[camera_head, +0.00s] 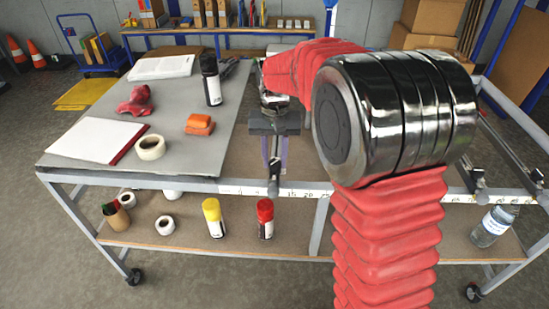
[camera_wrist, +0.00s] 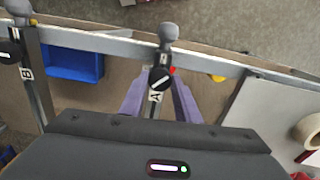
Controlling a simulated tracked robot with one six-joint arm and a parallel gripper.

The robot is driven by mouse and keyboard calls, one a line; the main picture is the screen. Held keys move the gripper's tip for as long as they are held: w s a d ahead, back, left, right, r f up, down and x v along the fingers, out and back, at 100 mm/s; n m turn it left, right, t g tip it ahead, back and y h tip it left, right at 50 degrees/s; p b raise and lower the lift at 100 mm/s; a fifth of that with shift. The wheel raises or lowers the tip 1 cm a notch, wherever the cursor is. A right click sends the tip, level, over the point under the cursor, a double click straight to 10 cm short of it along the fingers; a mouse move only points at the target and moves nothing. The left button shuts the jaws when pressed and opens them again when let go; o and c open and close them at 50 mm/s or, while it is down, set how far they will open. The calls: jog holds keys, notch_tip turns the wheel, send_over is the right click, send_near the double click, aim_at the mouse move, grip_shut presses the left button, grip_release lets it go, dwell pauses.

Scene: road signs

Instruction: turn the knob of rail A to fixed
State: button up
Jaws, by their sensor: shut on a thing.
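Rail A (camera_wrist: 156,103) carries an "A" label in the wrist view and ends in a grey ball near the cart's edge. Its black knob (camera_wrist: 160,79) has a slanted white line, with a small red mark beside it. My gripper (camera_wrist: 160,88) has its two purple fingers on either side of rail A, shut on the knob. In the head view my gripper (camera_head: 275,160) reaches down over rail A (camera_head: 274,180) at the cart's front; the knob is hard to make out there. No setting words are readable.
Rail B (camera_wrist: 38,90), with its own black knob (camera_wrist: 10,51), lies left of rail A in the wrist view. A blue bin (camera_wrist: 72,63) sits between them, lower down. A grey board (camera_head: 60,160) with tape, bottle and red items lies left in the head view.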

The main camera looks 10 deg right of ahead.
aim_at(274, 161)
jog(key=m, duration=0.4)
jog(key=shift+m, duration=0.3)
jog(key=m, duration=0.5)
dwell(0.3)
jog(key=o, duration=1)
jog(key=shift+o, duration=0.2)
jog(key=shift+r, duration=0.15)
notch_tip(274, 161, up, 13)
jog(key=shift+r, duration=0.2)
jog(key=shift+w, duration=0.1)
